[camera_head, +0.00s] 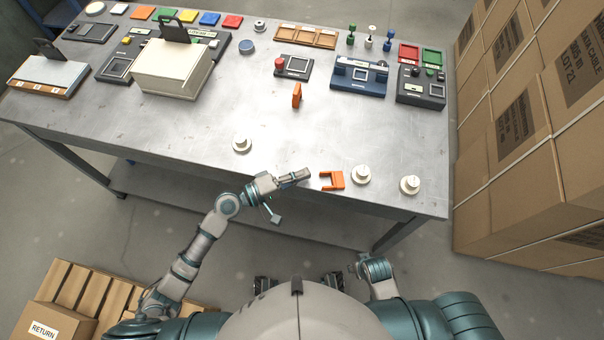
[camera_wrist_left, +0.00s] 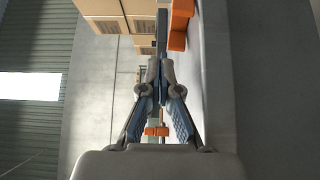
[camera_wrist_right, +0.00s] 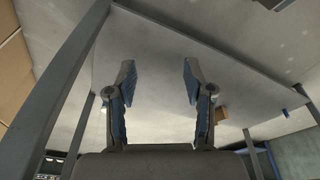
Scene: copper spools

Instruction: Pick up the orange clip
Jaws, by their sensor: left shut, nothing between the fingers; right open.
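The orange clip (camera_head: 326,186), a U-shaped piece, lies flat near the front edge of the table. My left gripper (camera_head: 304,174) is shut and empty, its fingertips just left of the clip with a small gap. In the left wrist view the gripper (camera_wrist_left: 160,75) has its fingers together, and an orange piece (camera_wrist_left: 180,28) shows beyond them to the upper right. A second orange piece (camera_head: 297,95) stands upright farther back on the table. My right gripper (camera_wrist_right: 158,78) is open and empty, low down, with the table's underside ahead of it in the right wrist view.
White spools (camera_head: 362,175) stand right of the clip, and another (camera_head: 242,144) stands to the left. Devices, including a blue one (camera_head: 358,78), and bins line the back of the grey table (camera_head: 200,130). Stacked cartons (camera_head: 520,120) stand at the right. The table's middle is mostly clear.

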